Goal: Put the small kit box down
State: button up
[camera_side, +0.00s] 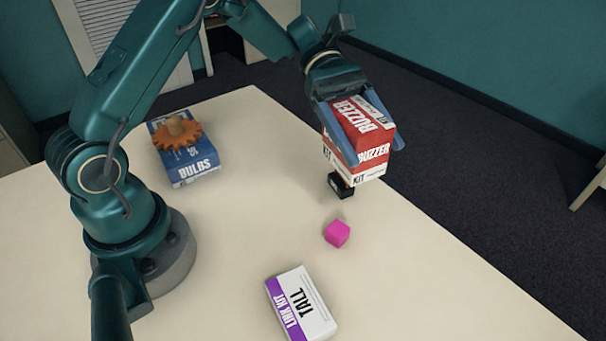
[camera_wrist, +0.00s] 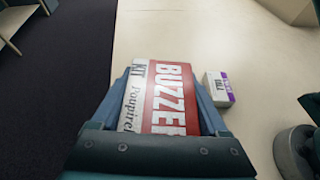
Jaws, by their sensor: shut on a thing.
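A red and white kit box (camera_side: 358,140) with "BUZZER" and "KIT" on it is between the fingers of my gripper (camera_side: 362,122). My gripper is shut on it. In the wrist view the box (camera_wrist: 165,98) fills the space between the blue fingers, with its red and white face toward the camera. In the side view the box appears over the right part of the table (camera_side: 240,240). Its lower edge overlaps a small black object (camera_side: 341,187) in the picture; I cannot tell whether they touch or how high the box is.
A magenta cube (camera_side: 337,233) lies in front of the black object. A white and purple "LINK KIT TALL" box (camera_side: 308,305) lies nearer; it also shows in the wrist view (camera_wrist: 217,89). A blue "BULBS" box (camera_side: 195,167) bears an orange gear (camera_side: 178,136). The table between is clear.

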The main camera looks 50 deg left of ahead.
jog(key=w+a+f+n+t, duration=0.2)
jog(key=a+n+t, duration=0.55)
jog(key=a, duration=0.95)
jog(key=shift+m+y, duration=0.35)
jog(key=shift+y, duration=0.05)
jog(key=shift+s+a+f, duration=0.15)
jog(key=shift+f, duration=1.75)
jog(key=shift+s+a+f, duration=0.1)
jog(key=shift+a+f, duration=0.05)
jog(key=shift+f, duration=1.75)
jog(key=o, duration=1.4)
jog(key=shift+f, duration=0.15)
